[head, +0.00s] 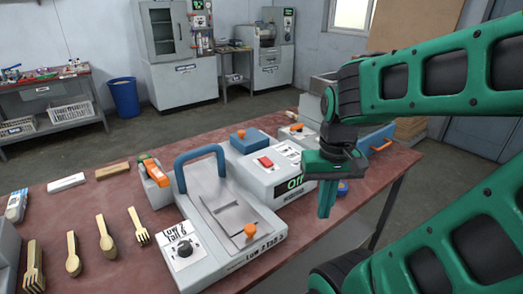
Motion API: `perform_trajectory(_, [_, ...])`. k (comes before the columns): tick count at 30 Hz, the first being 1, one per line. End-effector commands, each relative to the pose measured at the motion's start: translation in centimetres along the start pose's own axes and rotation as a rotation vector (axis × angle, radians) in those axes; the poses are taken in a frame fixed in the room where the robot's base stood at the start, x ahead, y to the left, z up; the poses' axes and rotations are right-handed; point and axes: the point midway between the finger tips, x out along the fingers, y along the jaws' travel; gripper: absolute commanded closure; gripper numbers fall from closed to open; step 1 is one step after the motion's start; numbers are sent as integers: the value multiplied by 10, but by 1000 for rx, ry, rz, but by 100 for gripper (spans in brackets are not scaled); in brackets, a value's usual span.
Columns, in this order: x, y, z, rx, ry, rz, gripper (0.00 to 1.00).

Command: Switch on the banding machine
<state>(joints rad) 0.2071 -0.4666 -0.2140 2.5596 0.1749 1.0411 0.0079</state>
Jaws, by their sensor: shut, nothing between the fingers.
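A white box machine (258,184) stands on the reddish table, with a red switch (264,162) on top and a dark display (294,183) reading "Off" in green. In front of it is a grey-white machine (216,243) with a blue arched handle (200,160), an orange knob (250,231) and a black dial (184,249). I cannot tell from the labels which is the banding machine. My gripper (325,213) is shut and empty, pointing down just right of the "Off" display, apart from the red switch. It hides part of the machines behind it.
Wooden forks and spoons (104,234) lie on the table at the left. An orange-handled device (157,177) and a wooden block (112,171) lie behind them. More devices (297,131) stand behind my gripper. A blue bin (123,97) and cabinets (180,60) stand by the wall.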

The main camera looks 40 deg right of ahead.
Motion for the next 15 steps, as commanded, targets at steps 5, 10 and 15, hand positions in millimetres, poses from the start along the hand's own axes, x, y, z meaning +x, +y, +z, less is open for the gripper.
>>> perform_trajectory(5, [-21, -7, -9, 82, 25, -18, 100])
perform_trajectory(10, [-62, -35, -71, 318, 54, -50, 100])
perform_trajectory(15, [-106, -69, -140, 599, 79, -94, 100])
